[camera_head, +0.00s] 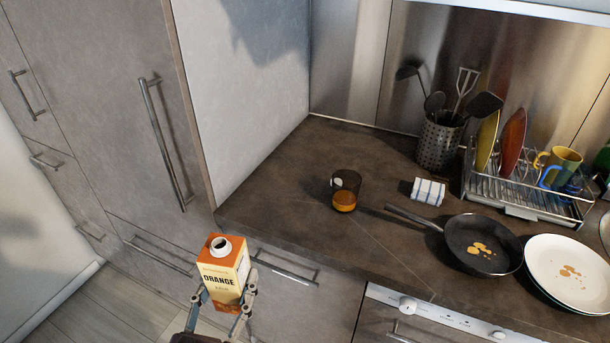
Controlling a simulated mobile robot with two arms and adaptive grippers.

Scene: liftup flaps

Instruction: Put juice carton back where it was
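The orange juice carton (217,271) is upright, with an orange top and a cream front, at the lower left of the head view. Its round spout shows a dark opening, with no cap visible. My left gripper (224,299) is shut on the carton, one finger on each side of its lower part. It holds the carton in front of the counter, over the floor and near the lower cabinet fronts. My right gripper is not in view.
A glass (345,191) with some orange juice stands on the dark counter (290,190). A folded cloth (428,191), a pan (483,245), white plates (570,273), a utensil holder (440,140) and a dish rack (520,205) lie rightward. A tall cabinet (100,120) with closed doors stands left.

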